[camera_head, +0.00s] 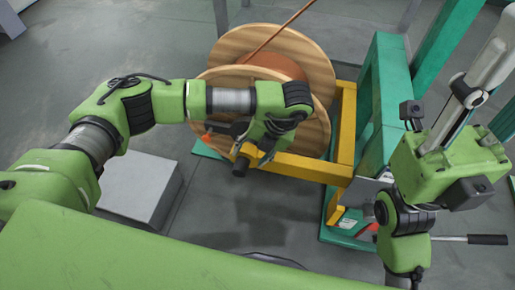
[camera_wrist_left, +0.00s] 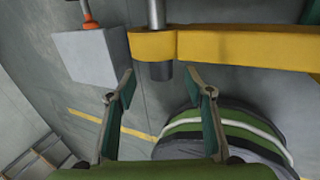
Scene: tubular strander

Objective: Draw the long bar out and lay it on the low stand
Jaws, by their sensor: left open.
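The long bar shows as a grey shaft (camera_wrist_left: 155,12) behind a yellow beam, with its dark round end (camera_wrist_left: 160,70) sticking out on the near side. In the head view this dark end (camera_head: 240,167) is left of my left gripper (camera_head: 266,151). The left gripper is open; in the left wrist view its fingers (camera_wrist_left: 159,88) stand apart on either side of the bar end's line, and I see no contact. The low stand looks to be the grey box (camera_head: 140,188) on the floor at left, also in the left wrist view (camera_wrist_left: 85,57). My right gripper cannot be made out.
A wooden spool (camera_head: 285,45) stands behind the yellow frame (camera_head: 300,168), partly hidden by my left arm. Green posts (camera_head: 385,95) and a lever with a black grip (camera_head: 487,239) are at right. An orange fitting (camera_head: 207,137) is near the beam's left end. Floor below the beam is clear.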

